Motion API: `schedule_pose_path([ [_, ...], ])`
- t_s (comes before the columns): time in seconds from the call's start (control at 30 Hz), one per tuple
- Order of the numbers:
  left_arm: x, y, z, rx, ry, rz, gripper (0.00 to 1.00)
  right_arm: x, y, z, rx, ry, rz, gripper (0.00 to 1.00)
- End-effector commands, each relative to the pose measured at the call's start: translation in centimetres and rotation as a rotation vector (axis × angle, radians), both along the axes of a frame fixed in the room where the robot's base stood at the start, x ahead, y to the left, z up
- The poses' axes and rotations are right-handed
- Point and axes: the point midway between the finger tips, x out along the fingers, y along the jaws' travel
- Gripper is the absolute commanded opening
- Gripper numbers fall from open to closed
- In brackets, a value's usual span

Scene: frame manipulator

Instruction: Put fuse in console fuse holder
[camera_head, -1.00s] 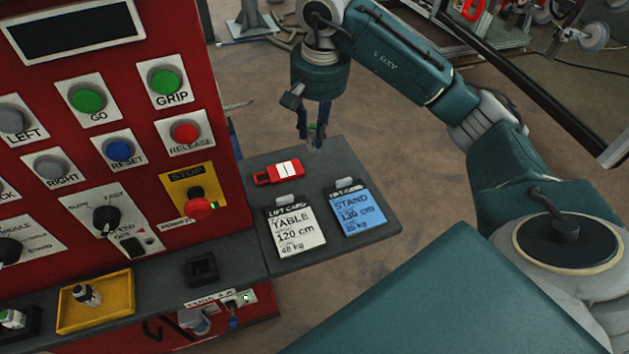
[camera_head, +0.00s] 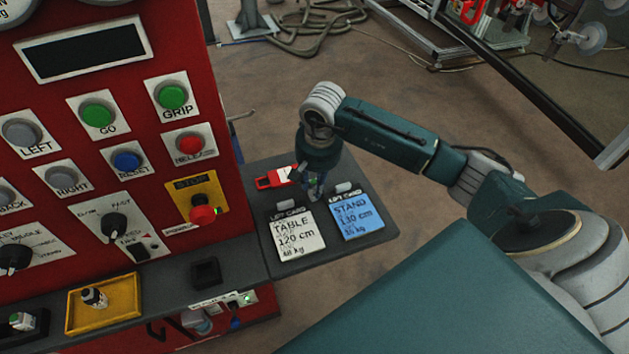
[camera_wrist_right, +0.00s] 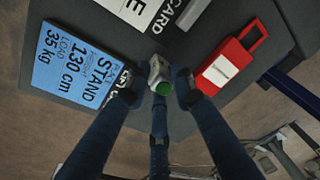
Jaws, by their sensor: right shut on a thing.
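My right gripper (camera_head: 316,190) hangs over the grey side shelf and is shut on a small pale fuse with a green end. In the right wrist view the fuse (camera_wrist_right: 158,72) sits between the dark fingers (camera_wrist_right: 158,92). In the head view the gripper mostly hides it. The console's fuse area, with a partly readable "FUSE" label (camera_head: 214,300), is low on the red console front, under the ledge. A small green light shows beside it. The holder opening cannot be made out clearly. My left gripper is not in view.
A red tag (camera_head: 272,181), a white TABLE card (camera_head: 298,238) and a blue STAND card (camera_head: 356,218) lie on the shelf (camera_head: 262,258) around the gripper. A yellow tray (camera_head: 130,312) with a small cylinder (camera_head: 93,297) and a black square holder (camera_head: 206,272) are on the ledge.

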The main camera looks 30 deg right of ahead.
Motion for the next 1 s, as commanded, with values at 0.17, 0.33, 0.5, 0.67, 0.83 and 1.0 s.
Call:
schedule_pose_path([
  [0.17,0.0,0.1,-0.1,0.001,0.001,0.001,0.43,0.1,0.0,0.0,0.0,-0.001,0.0,0.0],
  [0.33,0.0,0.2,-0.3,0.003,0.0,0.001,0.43,0.1,0.0,-0.1,0.001,-0.002,0.0,0.36],
  [0.5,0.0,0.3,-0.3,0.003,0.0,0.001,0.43,0.1,0.0,-0.1,0.0,-0.001,0.0,0.43],
  [0.67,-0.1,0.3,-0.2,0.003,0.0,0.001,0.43,0.1,0.0,-0.1,0.0,-0.001,0.0,0.43],
  [0.83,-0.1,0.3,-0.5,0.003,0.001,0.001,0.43,0.1,0.0,1.2,-0.001,-0.007,0.001,0.43],
  [1.0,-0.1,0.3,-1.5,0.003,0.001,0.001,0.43,-0.4,0.0,4.6,-0.002,-0.009,0.0,0.43],
])
